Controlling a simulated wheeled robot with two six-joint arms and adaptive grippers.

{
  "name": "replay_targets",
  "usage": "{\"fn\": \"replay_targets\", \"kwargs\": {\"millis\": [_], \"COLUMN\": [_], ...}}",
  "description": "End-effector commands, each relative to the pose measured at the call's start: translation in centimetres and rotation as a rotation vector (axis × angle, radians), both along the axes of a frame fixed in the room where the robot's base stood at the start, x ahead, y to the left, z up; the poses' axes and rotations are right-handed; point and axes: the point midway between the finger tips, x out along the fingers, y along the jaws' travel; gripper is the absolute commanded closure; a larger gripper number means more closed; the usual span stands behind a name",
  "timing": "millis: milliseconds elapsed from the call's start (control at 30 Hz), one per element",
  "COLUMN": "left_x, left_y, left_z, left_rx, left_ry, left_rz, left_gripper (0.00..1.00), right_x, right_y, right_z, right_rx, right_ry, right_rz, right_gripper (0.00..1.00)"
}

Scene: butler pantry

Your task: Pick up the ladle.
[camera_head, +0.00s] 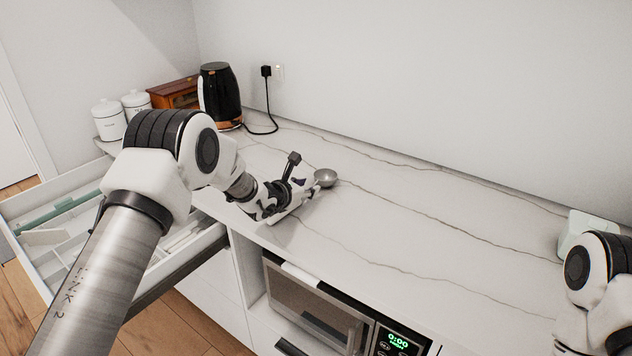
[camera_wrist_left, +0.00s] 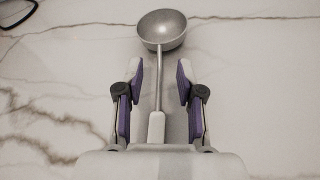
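A metal ladle with a round bowl (camera_head: 325,178) lies on the marble counter, near its front edge. In the left wrist view the ladle's bowl (camera_wrist_left: 162,30) is at the top, and its thin handle runs down to a pale grip end. My left gripper (camera_head: 300,190) is low over the counter at the ladle. In the left wrist view its two purple-padded fingers (camera_wrist_left: 157,92) stand apart on either side of the handle, with a gap on both sides. In the head view my arm and gripper hide most of the handle. My right gripper is out of view; only part of that arm shows.
A black kettle (camera_head: 220,95) with a cord, a wooden box (camera_head: 174,93) and white canisters (camera_head: 108,120) stand at the back left. An open drawer (camera_head: 30,262) juts out at left. A microwave (camera_head: 312,305) sits below the counter. The counter's middle and right are mostly clear.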

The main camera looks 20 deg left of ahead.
Motion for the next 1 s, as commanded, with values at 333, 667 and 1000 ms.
{"fn": "replay_targets", "kwargs": {"millis": [333,667,1000], "left_x": [2.7,2.7,2.6], "left_y": [-0.6,-0.6,-0.6], "left_z": [-1.1,-1.1,-1.0], "left_rx": [0.0,0.0,0.0], "left_ry": [0.001,0.001,0.002], "left_rz": [0.0,0.0,-0.001], "left_gripper": [0.63,1.0,1.0], "right_x": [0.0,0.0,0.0], "right_y": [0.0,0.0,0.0], "right_z": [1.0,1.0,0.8], "right_rx": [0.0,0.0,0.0], "right_ry": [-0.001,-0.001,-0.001], "right_rz": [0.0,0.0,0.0], "right_gripper": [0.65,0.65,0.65]}}
